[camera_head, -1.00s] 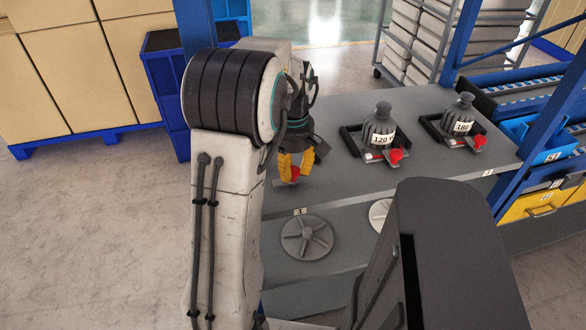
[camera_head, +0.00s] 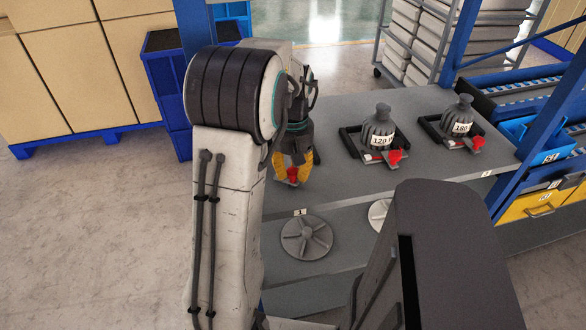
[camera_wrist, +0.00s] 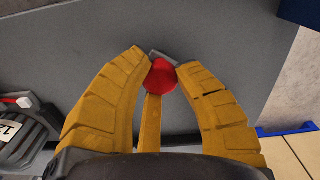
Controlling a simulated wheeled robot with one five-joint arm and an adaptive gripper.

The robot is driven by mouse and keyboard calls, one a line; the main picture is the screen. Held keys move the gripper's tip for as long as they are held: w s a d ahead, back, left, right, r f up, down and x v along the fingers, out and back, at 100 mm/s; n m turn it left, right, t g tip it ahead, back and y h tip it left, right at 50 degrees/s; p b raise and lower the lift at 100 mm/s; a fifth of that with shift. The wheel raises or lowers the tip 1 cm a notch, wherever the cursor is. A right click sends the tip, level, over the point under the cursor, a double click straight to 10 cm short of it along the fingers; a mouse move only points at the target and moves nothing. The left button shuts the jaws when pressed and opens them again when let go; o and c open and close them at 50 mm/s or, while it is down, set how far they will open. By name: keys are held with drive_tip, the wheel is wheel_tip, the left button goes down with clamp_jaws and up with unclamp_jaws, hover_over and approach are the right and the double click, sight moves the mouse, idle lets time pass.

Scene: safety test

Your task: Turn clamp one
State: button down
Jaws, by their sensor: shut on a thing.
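Clamp one's red knob (camera_head: 293,174) is at the left part of the grey bench, above the edge label "1" (camera_head: 300,212). My gripper (camera_head: 293,168) points down at it, with its yellow fingers on either side. In the wrist view the red knob (camera_wrist: 161,77) sits between the fingertips of my gripper (camera_wrist: 163,68), which are shut on it. A small grey metal piece (camera_wrist: 160,54) shows just past the knob. The rest of the clamp is hidden by my fingers and arm.
Two dark weights, marked 120 (camera_head: 379,128) and 180 (camera_head: 461,117), stand to the right on the bench (camera_head: 340,182), each with a red-handled clamp. Grey spoked discs (camera_head: 306,238) lie on the lower shelf. Blue bins (camera_head: 168,75) stand behind on the left.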

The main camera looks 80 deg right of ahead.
sight(293, 171)
drive_tip(key=m, duration=0.5)
drive_tip(key=shift+a+f+m, duration=0.1)
drive_tip(key=shift+a+m, duration=0.05)
drive_tip(key=shift+m, duration=0.15)
drive_tip(key=m, duration=0.4)
drive_tip(key=shift+m+p, duration=0.4)
drive_tip(key=shift+m, duration=0.3)
drive_tip(key=c, duration=0.9)
unclamp_jaws()
drive_tip(key=shift+o, duration=0.2)
drive_tip(key=shift+r, duration=3.8)
